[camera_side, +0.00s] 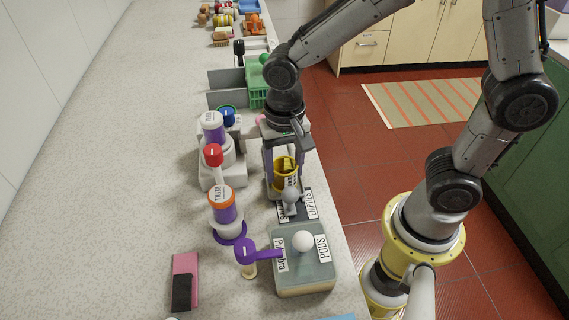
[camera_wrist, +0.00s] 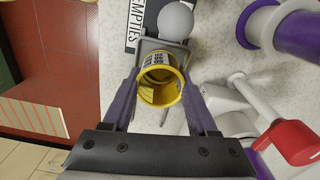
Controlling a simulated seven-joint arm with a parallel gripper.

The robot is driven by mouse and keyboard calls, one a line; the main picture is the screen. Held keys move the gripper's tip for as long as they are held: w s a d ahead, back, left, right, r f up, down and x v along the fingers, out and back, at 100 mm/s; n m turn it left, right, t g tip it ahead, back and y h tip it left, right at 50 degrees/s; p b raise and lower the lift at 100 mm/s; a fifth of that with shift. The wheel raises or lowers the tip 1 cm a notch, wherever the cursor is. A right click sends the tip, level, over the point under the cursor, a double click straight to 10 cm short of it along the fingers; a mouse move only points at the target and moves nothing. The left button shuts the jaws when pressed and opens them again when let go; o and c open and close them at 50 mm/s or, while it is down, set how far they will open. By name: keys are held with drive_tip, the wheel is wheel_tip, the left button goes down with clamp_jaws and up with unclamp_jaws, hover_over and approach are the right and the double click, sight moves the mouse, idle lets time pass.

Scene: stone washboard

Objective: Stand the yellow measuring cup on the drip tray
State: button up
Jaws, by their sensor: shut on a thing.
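The yellow measuring cup (camera_side: 285,177) is between the fingers of my gripper (camera_side: 286,165), upright in the side view. The cup's underside is hidden.
A grey ball-topped piece (camera_side: 291,197) stands close in front, beside the EMPTIES label (camera_side: 309,204). The PODS box (camera_side: 305,286) is nearer the camera. A white machine (camera_side: 215,172) and purple-and-white containers (camera_side: 222,213) stand left. The counter's far left is clear.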

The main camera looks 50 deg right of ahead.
drive_tip(key=o, duration=1.4)
drive_tip(key=shift+r, duration=0.1)
wheel_tip(320, 180, up, 16)
drive_tip(key=s+d+m+t, duration=0.1)
drive_tip(key=d, duration=0.2)
drive_tip(key=s+d+f+n+t, duration=0.1)
drive_tip(key=s+d+n, duration=0.1)
drive_tip(key=s, duration=0.1)
drive_tip(key=s+d+f+n+t, duration=0.1)
drive_tip(key=s+d+n+t, duration=0.1)
drive_tip(key=s+d+n, duration=0.1)
drive_tip(key=s+d+f+n+t, duration=0.1)
drive_tip(key=s+d+n, duration=0.1)
drive_tip(key=s, duration=0.3)
drive_tip(key=shift+d+f+n+t, duration=0.2)
drive_tip(key=shift+d+n+t, duration=0.1)
drive_tip(key=shift+n, duration=0.4)
